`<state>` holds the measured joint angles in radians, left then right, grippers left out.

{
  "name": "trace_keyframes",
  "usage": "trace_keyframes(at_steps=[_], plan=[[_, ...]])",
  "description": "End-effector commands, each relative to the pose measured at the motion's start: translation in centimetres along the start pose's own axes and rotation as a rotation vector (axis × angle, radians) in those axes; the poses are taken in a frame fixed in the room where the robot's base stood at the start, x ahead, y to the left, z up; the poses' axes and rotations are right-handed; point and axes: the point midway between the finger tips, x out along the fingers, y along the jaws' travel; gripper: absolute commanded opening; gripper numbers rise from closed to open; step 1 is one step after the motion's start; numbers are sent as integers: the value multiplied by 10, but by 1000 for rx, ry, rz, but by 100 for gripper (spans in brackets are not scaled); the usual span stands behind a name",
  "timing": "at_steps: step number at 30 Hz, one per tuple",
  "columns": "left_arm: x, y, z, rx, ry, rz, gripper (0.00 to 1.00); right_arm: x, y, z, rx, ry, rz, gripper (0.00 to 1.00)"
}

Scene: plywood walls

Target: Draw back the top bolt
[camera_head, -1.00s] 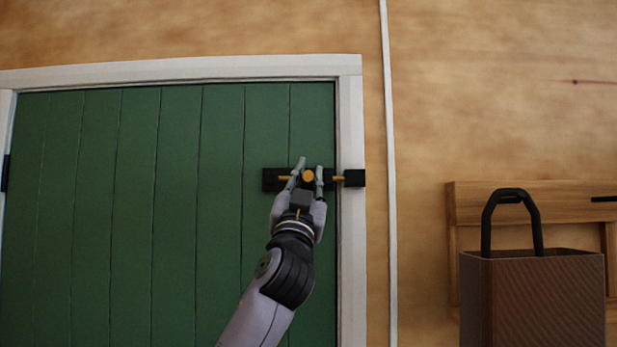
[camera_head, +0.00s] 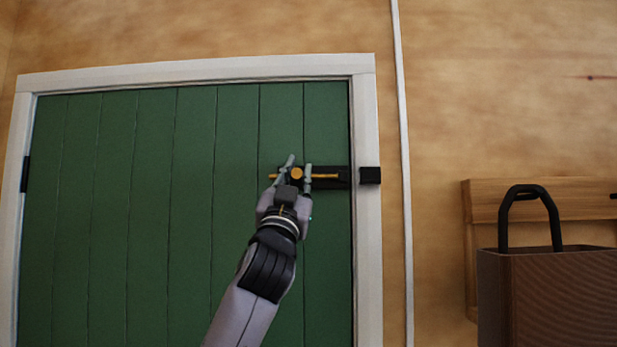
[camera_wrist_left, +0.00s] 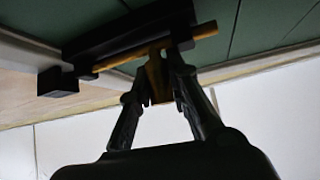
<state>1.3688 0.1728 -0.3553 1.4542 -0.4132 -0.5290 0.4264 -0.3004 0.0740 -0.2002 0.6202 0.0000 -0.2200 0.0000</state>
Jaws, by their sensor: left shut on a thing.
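In the left wrist view the brass knob (camera_wrist_left: 157,75) shows between the fingers, and the rod (camera_wrist_left: 120,60) runs along the black plate. My right gripper is not in view.
A white door frame (camera_head: 364,120) surrounds the door, and a black hinge (camera_head: 25,174) is at its left edge. A brown bag (camera_head: 548,295) with a black handle is at the lower right, in front of a wooden board (camera_head: 585,198) on the wall.

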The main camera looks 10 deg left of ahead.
Motion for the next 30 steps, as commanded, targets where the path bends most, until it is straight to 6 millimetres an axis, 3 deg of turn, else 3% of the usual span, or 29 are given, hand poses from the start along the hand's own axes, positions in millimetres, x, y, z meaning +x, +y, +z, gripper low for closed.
trace_keyframes(at_steps=[2,3,12,23,30], plan=[[0,0,0,0,-2,0,0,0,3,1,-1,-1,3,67],[0,0,0,0,-2,0,17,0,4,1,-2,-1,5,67],[0,1,0,0,-1,1,37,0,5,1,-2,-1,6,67],[-3,2,0,0,1,3,38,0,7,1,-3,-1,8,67],[-35,2,1,0,1,3,38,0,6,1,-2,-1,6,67]])
